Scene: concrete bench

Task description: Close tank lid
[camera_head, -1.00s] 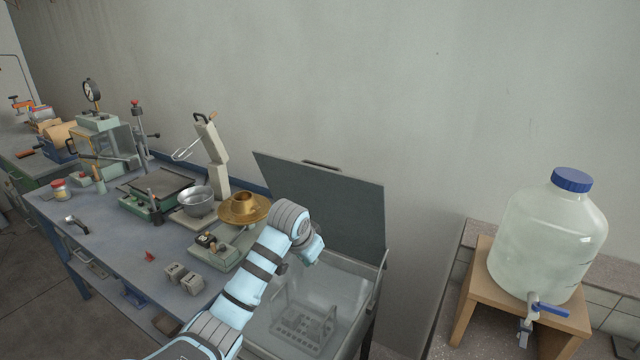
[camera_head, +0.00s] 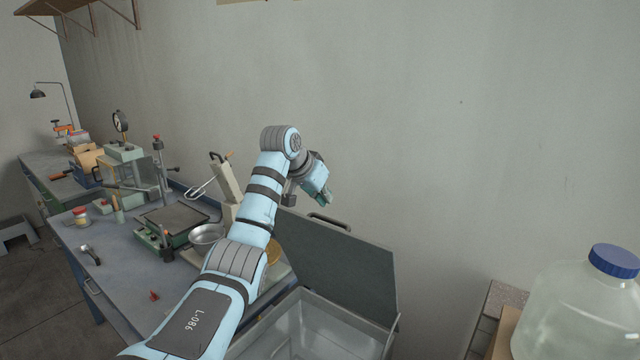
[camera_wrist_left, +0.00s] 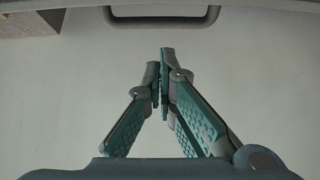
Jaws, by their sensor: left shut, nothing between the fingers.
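The tank (camera_head: 318,333) stands at the right end of the bench, with its grey lid (camera_head: 345,268) swung up and leaning back near the wall. A dark handle (camera_head: 330,222) sits on the lid's top edge. My left gripper (camera_head: 328,200) is above that edge, close to the handle in the picture. In the left wrist view the gripper (camera_wrist_left: 160,55) is shut and empty, with the handle (camera_wrist_left: 165,22) beyond its fingertips and apart from them. The tank's lower inside is cut off by the frame. My right gripper is not in view.
A blue bench (camera_head: 115,270) with a mixer (camera_head: 230,185), a metal bowl (camera_head: 206,236) and other devices lies to the left. A large blue-capped jar (camera_head: 575,320) stands at the lower right. The wall is close behind the lid.

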